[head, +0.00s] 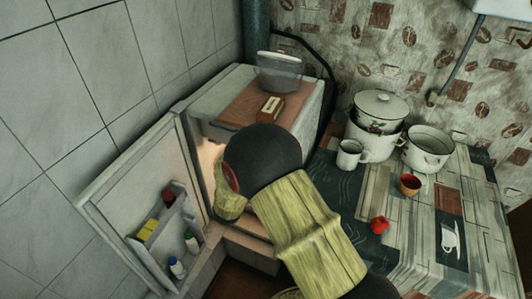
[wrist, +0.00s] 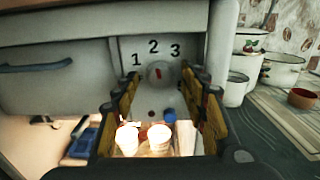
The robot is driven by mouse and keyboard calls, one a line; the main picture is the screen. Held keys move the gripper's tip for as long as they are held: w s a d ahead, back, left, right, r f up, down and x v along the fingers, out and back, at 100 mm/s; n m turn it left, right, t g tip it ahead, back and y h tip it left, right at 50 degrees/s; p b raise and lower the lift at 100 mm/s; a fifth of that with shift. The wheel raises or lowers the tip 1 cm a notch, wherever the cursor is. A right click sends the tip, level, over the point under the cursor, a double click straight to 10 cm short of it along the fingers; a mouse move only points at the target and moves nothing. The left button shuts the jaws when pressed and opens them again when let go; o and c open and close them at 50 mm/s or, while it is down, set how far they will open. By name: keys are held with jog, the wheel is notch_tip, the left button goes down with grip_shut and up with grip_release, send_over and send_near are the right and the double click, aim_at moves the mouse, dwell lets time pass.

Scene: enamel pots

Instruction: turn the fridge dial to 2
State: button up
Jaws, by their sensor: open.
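The fridge (head: 185,100) stands with its door (head: 115,185) swung open to the left. The dial (wrist: 158,71) is a small pale round knob on a panel inside the fridge, with a red mark on its face. The numbers 1, 2 and 3 sit in an arc above it. The mark looks close to upright, but its exact setting is hard to read. My gripper (wrist: 160,88) is open and empty, its fingers on either side of the dial in the wrist view, apparently short of it. In the head view my arm hides the dial and the gripper.
Two lit pale items (wrist: 143,138) stand low inside the fridge. The door shelves hold small bottles (head: 178,267). The counter at right holds enamel pots (head: 430,150), a mug (head: 350,154) and a red tomato-like item (head: 379,225).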

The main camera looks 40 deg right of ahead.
jog(key=shift+a, duration=0.15)
jog(key=v, duration=1.1)
jog(key=shift+s+a, duration=0.2)
jog(key=shift+a, duration=0.15)
